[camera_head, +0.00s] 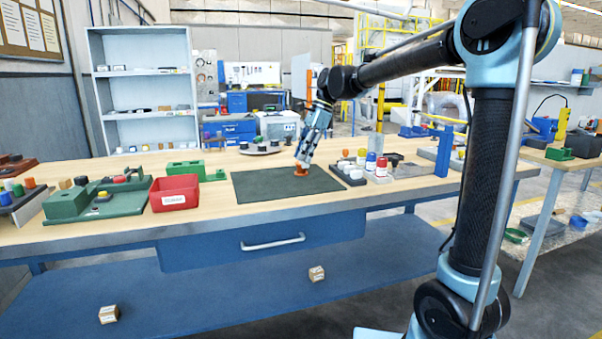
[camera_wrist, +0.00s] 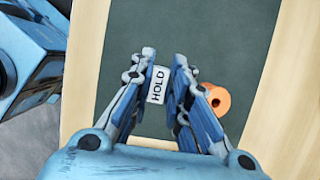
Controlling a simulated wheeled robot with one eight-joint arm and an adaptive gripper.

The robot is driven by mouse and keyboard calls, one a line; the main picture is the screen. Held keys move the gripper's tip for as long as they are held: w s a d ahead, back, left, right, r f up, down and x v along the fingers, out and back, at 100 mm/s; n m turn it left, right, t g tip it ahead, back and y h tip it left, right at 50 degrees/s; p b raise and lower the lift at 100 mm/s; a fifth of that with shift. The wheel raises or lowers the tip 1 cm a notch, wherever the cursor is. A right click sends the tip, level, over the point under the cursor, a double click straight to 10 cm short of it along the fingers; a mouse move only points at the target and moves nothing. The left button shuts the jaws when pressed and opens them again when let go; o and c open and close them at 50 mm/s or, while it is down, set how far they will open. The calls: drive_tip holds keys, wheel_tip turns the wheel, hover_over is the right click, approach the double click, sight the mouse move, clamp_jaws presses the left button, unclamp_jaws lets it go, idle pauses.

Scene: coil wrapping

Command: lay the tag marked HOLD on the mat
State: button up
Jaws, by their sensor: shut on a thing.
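The white tag marked HOLD (camera_wrist: 157,86) is between the fingertips of my gripper (camera_wrist: 162,72) in the wrist view. My gripper is shut on it, and the word reads along the tag's length. The dark green mat (camera_head: 262,185) lies on the bench in the head view. It also fills the middle of the wrist view (camera_wrist: 200,35), behind the tag. In the head view my gripper (camera_head: 302,163) points down over the mat's right part. The tag cannot be made out there, and I cannot tell whether it touches the mat.
An orange ring-shaped part (camera_wrist: 215,100) is on the mat just right of my fingers. A red bin (camera_head: 174,194) and a green fixture (camera_head: 97,199) stand left of the mat. The mat's left part is clear.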

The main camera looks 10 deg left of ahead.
drive_tip(key=shift+f, duration=2.75)
drive_tip(key=o, duration=0.8)
drive_tip(key=shift+f, duration=0.1)
drive_tip(key=v, duration=1.2)
